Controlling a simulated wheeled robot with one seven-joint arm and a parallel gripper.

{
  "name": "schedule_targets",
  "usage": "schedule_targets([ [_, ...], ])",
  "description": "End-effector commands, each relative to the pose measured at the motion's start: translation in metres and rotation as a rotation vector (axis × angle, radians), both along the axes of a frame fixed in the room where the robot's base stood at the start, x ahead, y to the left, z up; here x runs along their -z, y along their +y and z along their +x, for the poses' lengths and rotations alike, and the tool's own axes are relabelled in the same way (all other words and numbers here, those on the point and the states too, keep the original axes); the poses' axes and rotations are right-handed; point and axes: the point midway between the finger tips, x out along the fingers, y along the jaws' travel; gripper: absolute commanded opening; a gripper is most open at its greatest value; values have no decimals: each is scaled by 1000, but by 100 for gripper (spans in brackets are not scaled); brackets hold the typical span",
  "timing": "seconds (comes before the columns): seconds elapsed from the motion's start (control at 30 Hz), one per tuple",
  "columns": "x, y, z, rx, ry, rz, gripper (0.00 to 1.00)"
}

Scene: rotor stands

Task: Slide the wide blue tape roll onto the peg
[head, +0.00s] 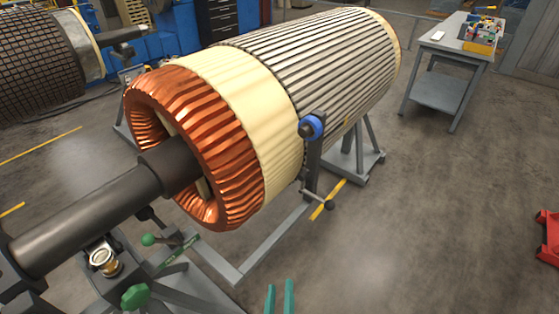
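A blue tape roll (315,125) is at the top of a dark upright post (313,168), in front of the rotor's ribbed side. A dark round end shows at the roll's left face; I cannot tell whether this is a peg through the roll. No other peg is clearly visible. My gripper (280,296) shows at the bottom edge as two teal fingers, upright and apart, with only floor visible between them. It is well below the roll and apart from it. The rest of the gripper is out of frame.
The large rotor (310,55) with copper windings (215,150) fills the middle, its dark shaft (95,220) reaching lower left. A T-handle (318,199) juts near the post's foot. Grey stand rails (265,245) lie low. A grey table (440,65) stands back right. Right floor is mostly clear.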

Motion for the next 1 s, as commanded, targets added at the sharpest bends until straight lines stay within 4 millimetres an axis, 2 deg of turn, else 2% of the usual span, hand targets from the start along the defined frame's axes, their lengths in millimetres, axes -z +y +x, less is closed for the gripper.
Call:
schedule_targets([
  [0.03,-10,2,21,10,-17,-33,34],
  [0.2,-42,3,78,66,-49,-141,34],
  [0.37,-83,4,125,141,-77,-219,34],
  [0.5,-127,5,160,221,-101,-268,34],
  [0.73,-210,9,200,372,-130,-300,34],
  [0.9,-268,11,212,480,-136,-290,34],
  [1.0,-292,12,214,529,-133,-276,34],
])
